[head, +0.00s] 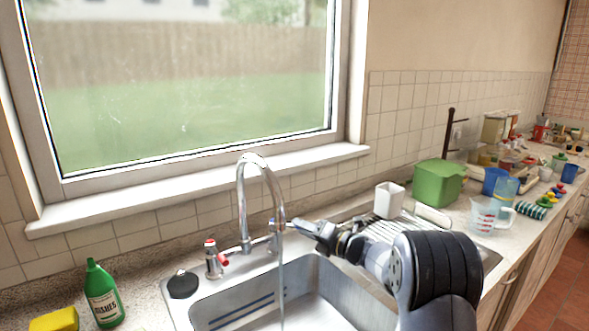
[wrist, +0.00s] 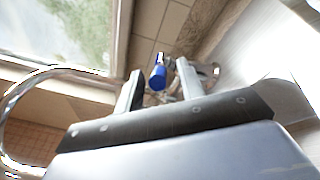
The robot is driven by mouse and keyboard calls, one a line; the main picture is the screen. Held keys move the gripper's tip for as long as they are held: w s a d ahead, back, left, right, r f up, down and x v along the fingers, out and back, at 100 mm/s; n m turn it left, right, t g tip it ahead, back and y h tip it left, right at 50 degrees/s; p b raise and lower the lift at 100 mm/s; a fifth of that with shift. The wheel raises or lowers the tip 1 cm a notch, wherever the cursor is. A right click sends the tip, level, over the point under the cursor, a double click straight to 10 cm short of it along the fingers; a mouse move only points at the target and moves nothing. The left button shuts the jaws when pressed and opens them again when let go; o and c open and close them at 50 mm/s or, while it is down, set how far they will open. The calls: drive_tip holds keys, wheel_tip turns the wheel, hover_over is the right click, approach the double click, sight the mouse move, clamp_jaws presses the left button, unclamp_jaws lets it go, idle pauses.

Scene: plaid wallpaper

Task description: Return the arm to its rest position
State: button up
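My gripper (head: 298,226) is at the right side of the chrome faucet (head: 243,195), above the back edge of the sink, with my arm reaching in from the lower right. In the wrist view my gripper (wrist: 159,70) has its two fingers apart. A blue tap knob (wrist: 157,76) shows in the gap between them, with space visible on both sides. A thin stream of water (head: 282,285) seems to fall from the spout.
The sink basin (head: 330,285) lies below my arm. A red-handled tap (head: 213,258) and green bottle (head: 103,295) stand left. A white cup (head: 389,200), green box (head: 438,183) and measuring jug (head: 486,215) stand right. A window (head: 180,90) is behind.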

drive_tip(key=x, duration=0.3)
drive_tip(key=shift+r, duration=0.1)
drive_tip(key=shift+w+a+p, duration=0.1)
drive_tip(key=shift+a+p, duration=0.15)
drive_tip(key=shift+p, duration=0.05)
drive_tip(key=shift+t, duration=0.3)
